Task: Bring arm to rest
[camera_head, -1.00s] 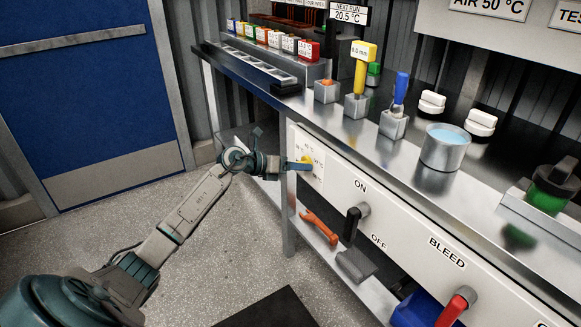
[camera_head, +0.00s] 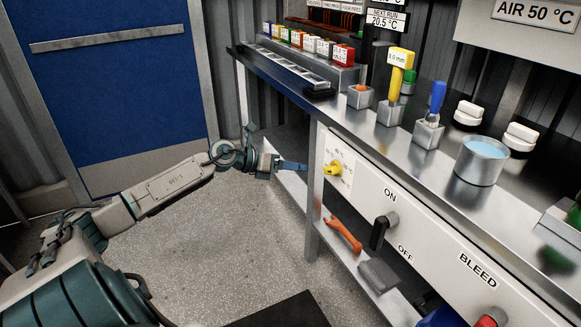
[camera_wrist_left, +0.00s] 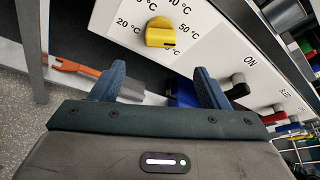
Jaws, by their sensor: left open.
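My left gripper (camera_head: 289,166) is in front of the left end of the workbench, beside the table leg, with nothing held. In the left wrist view its two blue fingers (camera_wrist_left: 160,85) stand apart, with empty space between them. The yellow temperature knob (camera_head: 332,168) on the white front panel is to the right of the gripper and apart from it. The knob also shows in the left wrist view (camera_wrist_left: 160,33), beyond the fingers, with its dial marked in °C. My right gripper is not in view.
The steel bench (camera_head: 350,115) carries several coloured blocks, tools in holders and a water pot (camera_head: 482,162). Below are the ON/OFF lever (camera_head: 381,232), an orange wrench (camera_head: 343,234) and a grey item (camera_head: 380,275) on the shelf. Open floor (camera_head: 225,235) lies left of the bench.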

